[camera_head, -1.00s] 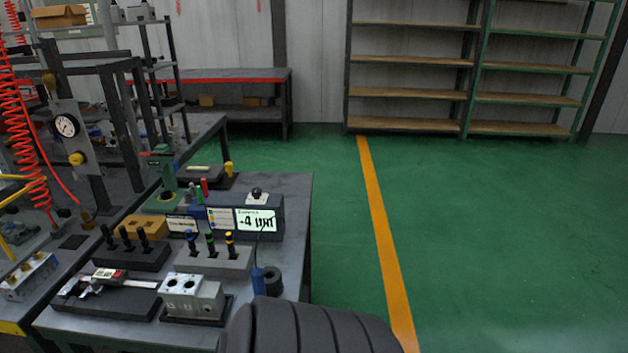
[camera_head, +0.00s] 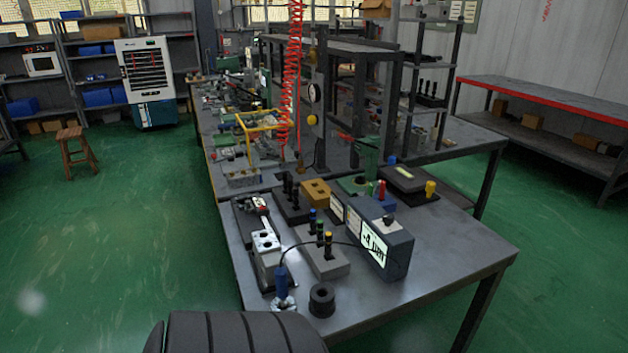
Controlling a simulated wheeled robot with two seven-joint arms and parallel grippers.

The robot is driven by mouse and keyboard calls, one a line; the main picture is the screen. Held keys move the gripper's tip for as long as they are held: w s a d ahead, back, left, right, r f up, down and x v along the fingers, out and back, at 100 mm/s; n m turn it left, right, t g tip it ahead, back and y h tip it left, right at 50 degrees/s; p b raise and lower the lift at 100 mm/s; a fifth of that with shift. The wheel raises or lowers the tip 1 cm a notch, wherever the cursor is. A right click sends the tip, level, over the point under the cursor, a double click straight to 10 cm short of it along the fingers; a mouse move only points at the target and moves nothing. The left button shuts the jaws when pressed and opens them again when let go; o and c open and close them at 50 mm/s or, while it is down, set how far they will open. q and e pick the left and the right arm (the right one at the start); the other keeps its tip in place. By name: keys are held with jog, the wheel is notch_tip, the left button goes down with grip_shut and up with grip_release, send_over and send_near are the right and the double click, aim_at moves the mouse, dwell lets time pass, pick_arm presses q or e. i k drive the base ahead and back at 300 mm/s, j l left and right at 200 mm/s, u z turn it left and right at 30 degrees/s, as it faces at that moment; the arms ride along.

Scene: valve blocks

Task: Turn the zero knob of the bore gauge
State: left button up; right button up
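The bore gauge's display box (camera_head: 398,248), dark blue-grey with a lit white screen on its front, stands at the right of the near bench. A small black knob (camera_head: 388,219) sits on top of the box. A thin black cable runs from the box to a blue-handled probe (camera_head: 281,280), which stands upright at the bench's front. A black ring (camera_head: 322,300) lies beside the probe. Neither gripper is in view. Nothing touches the knob.
The steel bench top (camera_head: 450,248) is clear to the right of the box. A grey block with several pin gauges (camera_head: 323,255) and a metal valve block (camera_head: 267,248) stand left of the box. Green floor is open on both sides. A stool (camera_head: 76,148) stands far left.

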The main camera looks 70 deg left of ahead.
aim_at(387, 218)
jog(key=i+j+u, duration=0.1)
jog(key=u, duration=0.35)
jog(key=i+u, duration=0.4)
jog(key=i+l+u, duration=0.1)
jog(key=u, duration=0.35)
jog(key=i+l+u, duration=0.15)
jog(key=u, duration=0.25)
jog(key=i+l+u, duration=0.25)
jog(key=u, duration=0.2)
jog(key=i+l+u, duration=0.15)
jog(key=u, duration=0.25)
jog(key=l, duration=0.1)
